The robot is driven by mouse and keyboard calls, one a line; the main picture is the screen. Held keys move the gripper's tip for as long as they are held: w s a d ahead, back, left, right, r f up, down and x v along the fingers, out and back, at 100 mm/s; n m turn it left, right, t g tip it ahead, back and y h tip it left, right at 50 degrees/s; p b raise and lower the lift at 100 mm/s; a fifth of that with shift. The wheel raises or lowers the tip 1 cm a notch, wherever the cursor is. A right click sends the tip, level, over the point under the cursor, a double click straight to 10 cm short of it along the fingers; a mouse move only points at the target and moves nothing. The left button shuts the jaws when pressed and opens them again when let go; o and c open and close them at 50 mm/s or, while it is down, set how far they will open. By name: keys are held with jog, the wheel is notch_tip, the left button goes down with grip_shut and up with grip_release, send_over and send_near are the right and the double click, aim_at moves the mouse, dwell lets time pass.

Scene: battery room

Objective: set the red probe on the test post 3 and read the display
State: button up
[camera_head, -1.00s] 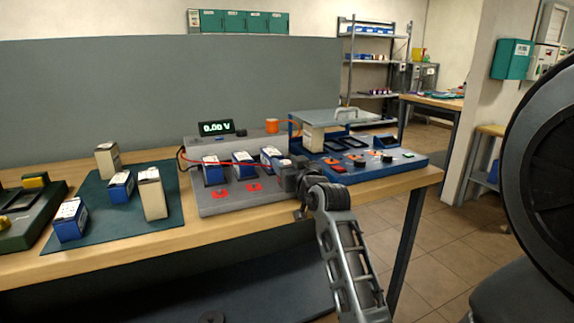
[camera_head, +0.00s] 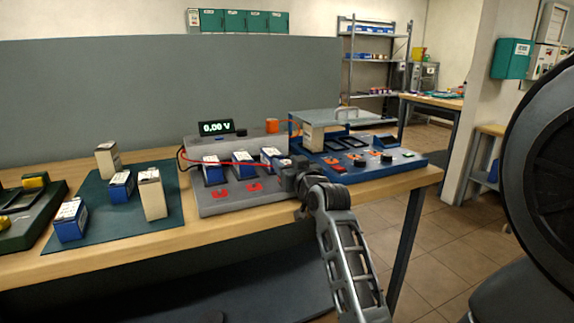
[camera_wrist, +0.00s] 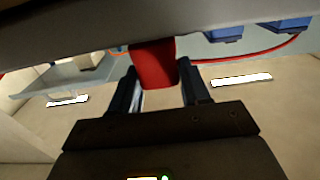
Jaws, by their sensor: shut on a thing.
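The grey test stand (camera_head: 235,205) stands on the bench with three blue-and-white batteries in a row. The right one (camera_head: 270,157) is by my gripper. Two red marks show on the front of the stand below the left and middle batteries; the area below the right one is hidden by my gripper. The display (camera_head: 215,128) reads 0.00 V. My gripper (camera_head: 287,165) is at the right end of the stand. In the wrist view the jaws (camera_wrist: 160,92) are shut on the red probe (camera_wrist: 153,65). The probe's tip and any contact with a post are hidden.
A blue panel (camera_head: 405,165) with knobs and a clear raised lid (camera_head: 325,121) is close on the right. Loose batteries stand on a dark green mat (camera_head: 100,225) to the left. A red cable (camera_head: 228,161) runs across the stand.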

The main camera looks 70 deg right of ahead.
jog(key=shift+f+b, duration=0.5)
jog(key=shift+f, duration=0.15)
jog(key=o, duration=0.9)
jog(key=v, duration=1.1)
dwell(0.4)
dwell(0.5)
